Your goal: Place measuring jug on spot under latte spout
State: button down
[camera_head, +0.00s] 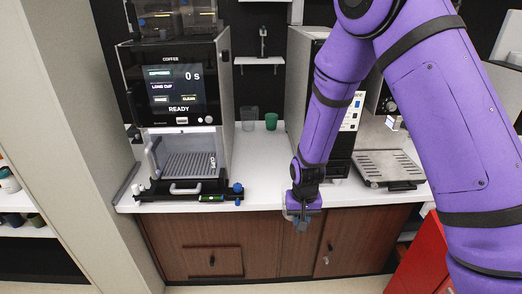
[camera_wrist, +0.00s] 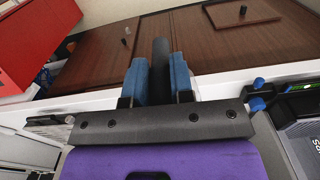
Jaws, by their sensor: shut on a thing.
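My gripper (camera_head: 302,218) is in front of the counter's front edge, low before the wooden cabinet doors. In the wrist view its blue fingers (camera_wrist: 160,82) are shut on a narrow dark thing (camera_wrist: 160,60) that stands out between them. Only this dark part shows, so I cannot tell whether it belongs to the measuring jug. A clear, glass-like vessel (camera_head: 249,118) stands at the back of the counter beside a green cup (camera_head: 271,121). The left coffee machine (camera_head: 178,95) shows a READY screen above a grey grated tray. I cannot make out which spout is for latte.
A second machine (camera_head: 352,120), partly behind my arm, stands to the right. A flat grated tray (camera_head: 390,166) lies further right on the white counter (camera_head: 257,165). The counter between the machines is mostly clear. A red cabinet (camera_head: 418,258) stands at the lower right.

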aim_at(387, 167)
jog(key=i+j, duration=0.1)
jog(key=i, duration=1.4)
